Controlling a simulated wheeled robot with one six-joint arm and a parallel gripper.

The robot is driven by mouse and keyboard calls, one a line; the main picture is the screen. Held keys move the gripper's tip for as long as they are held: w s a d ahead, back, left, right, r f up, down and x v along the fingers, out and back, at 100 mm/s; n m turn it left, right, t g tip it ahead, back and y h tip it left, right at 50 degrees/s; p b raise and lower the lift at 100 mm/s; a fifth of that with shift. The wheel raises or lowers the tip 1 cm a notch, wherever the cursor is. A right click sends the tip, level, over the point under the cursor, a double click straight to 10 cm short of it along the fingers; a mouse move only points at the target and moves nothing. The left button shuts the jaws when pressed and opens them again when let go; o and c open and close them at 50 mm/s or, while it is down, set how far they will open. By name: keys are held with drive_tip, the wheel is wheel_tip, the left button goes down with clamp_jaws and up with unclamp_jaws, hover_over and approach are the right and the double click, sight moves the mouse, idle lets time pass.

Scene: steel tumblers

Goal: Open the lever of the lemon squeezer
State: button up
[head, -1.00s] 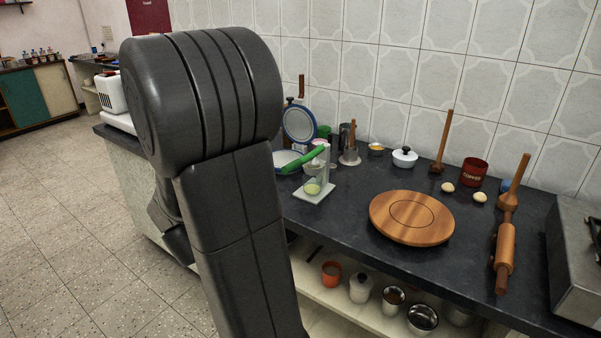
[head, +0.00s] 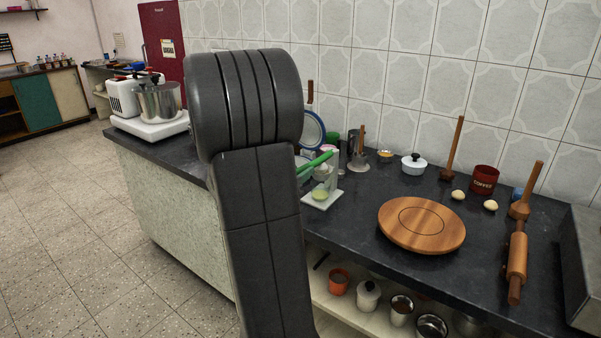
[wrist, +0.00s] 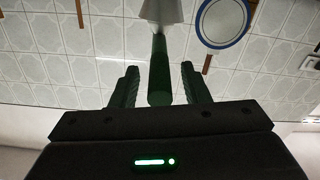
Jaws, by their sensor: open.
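The lemon squeezer stands on the dark counter, with a pale base (head: 322,199) and a green lever (head: 317,162) sloping up to the right. My arm hides part of its left side in the head view. In the wrist view the green lever (wrist: 159,72) runs lengthwise between the two dark fingers of my gripper (wrist: 160,70). The gripper is open, with a visible gap on each side of the lever. My gripper is hidden behind my arm in the head view.
A steel tumbler and a wooden-handled tool (head: 359,158) are close on the right. A round wooden board (head: 421,226) lies further right.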

drive_tip(key=shift+w+d, duration=0.4)
drive_tip(key=shift+w, duration=0.15)
clamp_jaws()
drive_tip(key=shift+r+p, duration=0.15)
drive_tip(key=shift+p, duration=0.15)
